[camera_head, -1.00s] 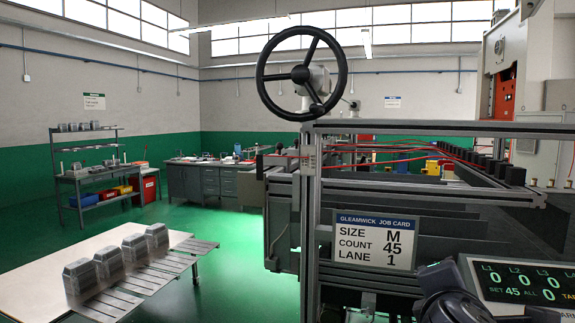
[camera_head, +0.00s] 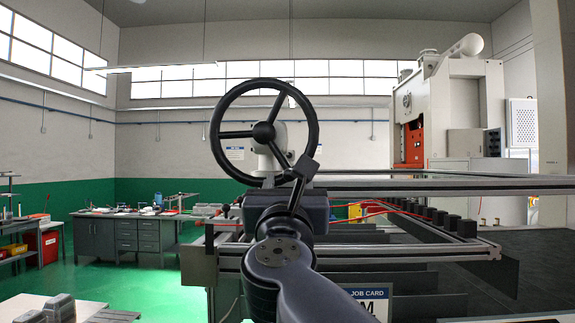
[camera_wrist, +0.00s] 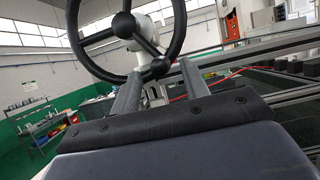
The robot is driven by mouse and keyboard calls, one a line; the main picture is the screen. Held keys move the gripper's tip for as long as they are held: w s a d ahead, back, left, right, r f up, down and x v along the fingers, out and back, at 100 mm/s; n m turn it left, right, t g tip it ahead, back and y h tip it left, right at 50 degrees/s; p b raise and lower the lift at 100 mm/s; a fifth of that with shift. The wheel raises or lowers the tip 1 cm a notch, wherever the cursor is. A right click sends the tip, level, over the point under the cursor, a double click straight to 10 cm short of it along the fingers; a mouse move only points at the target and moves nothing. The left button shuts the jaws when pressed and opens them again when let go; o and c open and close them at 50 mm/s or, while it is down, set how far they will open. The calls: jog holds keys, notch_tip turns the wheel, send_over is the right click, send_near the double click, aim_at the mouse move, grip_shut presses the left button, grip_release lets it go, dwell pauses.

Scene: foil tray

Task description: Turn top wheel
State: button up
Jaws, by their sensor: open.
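The top wheel is a black three-spoked handwheel (camera_head: 264,132) on a pale grey mount, upright above the frame of the machine. A dark knob (camera_head: 306,168) sits at the lower right of its rim. In the wrist view the wheel (camera_wrist: 124,25) fills the upper middle, with the knob (camera_wrist: 155,68) below and right of the hub. My gripper (camera_wrist: 161,72) is open, and the knob appears between its two fingertips. I cannot tell whether the fingers touch it. In the head view my gripper (camera_head: 300,184) is just below the knob, its fingers partly hidden by my arm.
The machine's metal frame rail (camera_head: 430,184) runs right, just below the wheel.

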jog(key=shift+p+x, duration=0.65)
jog(key=shift+x, duration=1.65)
grip_shut()
